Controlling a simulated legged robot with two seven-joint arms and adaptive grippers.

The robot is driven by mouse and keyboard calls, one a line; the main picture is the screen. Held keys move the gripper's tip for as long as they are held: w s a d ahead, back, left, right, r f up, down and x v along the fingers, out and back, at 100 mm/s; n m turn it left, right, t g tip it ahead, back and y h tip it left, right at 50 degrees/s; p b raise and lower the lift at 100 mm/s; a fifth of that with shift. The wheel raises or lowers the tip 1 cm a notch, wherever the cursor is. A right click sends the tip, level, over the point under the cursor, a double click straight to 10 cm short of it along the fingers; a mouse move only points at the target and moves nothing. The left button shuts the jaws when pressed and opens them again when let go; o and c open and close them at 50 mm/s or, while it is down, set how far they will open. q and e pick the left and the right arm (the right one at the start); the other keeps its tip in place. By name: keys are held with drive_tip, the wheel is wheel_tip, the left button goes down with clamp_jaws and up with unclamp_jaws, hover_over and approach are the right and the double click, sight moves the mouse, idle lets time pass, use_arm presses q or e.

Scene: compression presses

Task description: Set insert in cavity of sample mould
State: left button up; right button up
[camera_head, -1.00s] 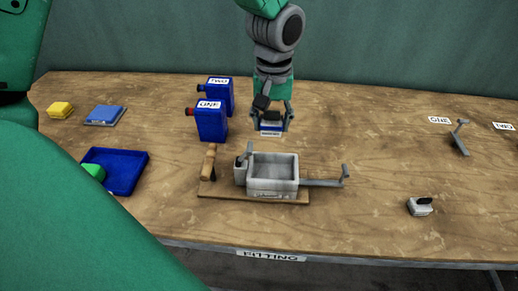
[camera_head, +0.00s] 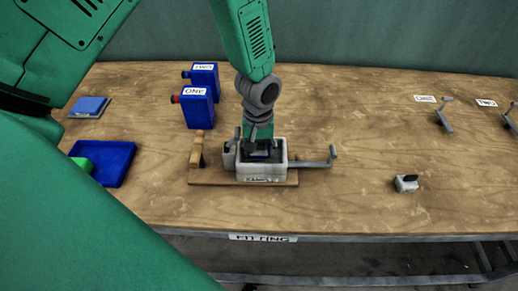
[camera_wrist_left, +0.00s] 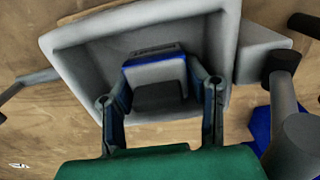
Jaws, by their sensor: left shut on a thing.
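The sample mould (camera_head: 277,173) is a grey open-topped box on a wooden board, with a crank on its right and a wooden handle on its left. My left gripper (camera_head: 259,151) reaches down into its cavity from above. It is shut on the insert (camera_wrist_left: 156,72), a grey block with blue edges and a dark middle. In the left wrist view the gripper (camera_wrist_left: 158,82) has one finger on each side of the insert, inside the walls of the mould (camera_wrist_left: 200,30). Whether the insert touches the cavity floor I cannot tell. My right gripper is not in view.
Two blue canisters labelled ONE (camera_head: 197,108) and TWO (camera_head: 204,77) stand behind left. A blue tray (camera_head: 120,165) with a green object and a blue slab (camera_head: 89,106) lie left. A small grey block (camera_head: 406,184) and two grey levers (camera_head: 444,115) are right. Table between is mostly clear.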

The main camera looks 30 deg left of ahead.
sight(262, 144)
use_arm(q)
drive_tip(key=shift+d, duration=0.7)
drive_tip(key=o, duration=1.1)
drive_tip(key=shift+d, duration=0.2)
drive_tip(key=shift+a+f, duration=0.1)
drive_tip(key=shift+a, duration=0.6)
drive_tip(key=shift+d+r, duration=0.3)
drive_tip(key=shift+r, duration=0.15)
wheel_tip(262, 144, up, 11)
drive_tip(key=shift+a+r, duration=0.1)
drive_tip(key=shift+a, duration=0.05)
drive_tip(key=shift+r, duration=0.15)
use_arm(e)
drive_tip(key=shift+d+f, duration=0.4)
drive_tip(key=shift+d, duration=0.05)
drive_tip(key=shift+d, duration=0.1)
